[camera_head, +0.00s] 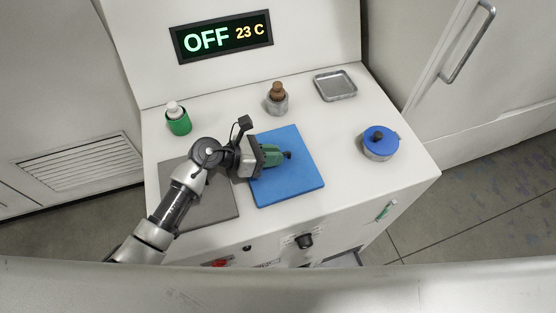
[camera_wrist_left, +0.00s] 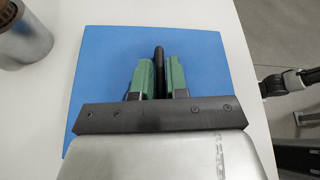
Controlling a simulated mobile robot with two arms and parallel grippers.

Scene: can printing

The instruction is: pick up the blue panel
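The blue panel (camera_head: 302,188) lies flat on the white worktop, right of a grey panel (camera_head: 217,208). It fills much of the left wrist view (camera_wrist_left: 100,60). A thin black handle (camera_wrist_left: 159,58) stands up from the panel; its end (camera_head: 288,155) shows past my fingertips in the head view. My left gripper (camera_head: 281,155) is over the panel's upper middle. Its two green fingers (camera_wrist_left: 159,75) are closed on either side of the handle. The gripper hides part of the panel and most of the handle. The green fingers of my right gripper show in neither view.
On the worktop stand a green bottle (camera_head: 179,122), a metal jar with brown top (camera_head: 277,104), a metal tray (camera_head: 335,85) and a blue-lidded pot (camera_head: 380,143). A display (camera_head: 222,37) reads OFF, 23 C.

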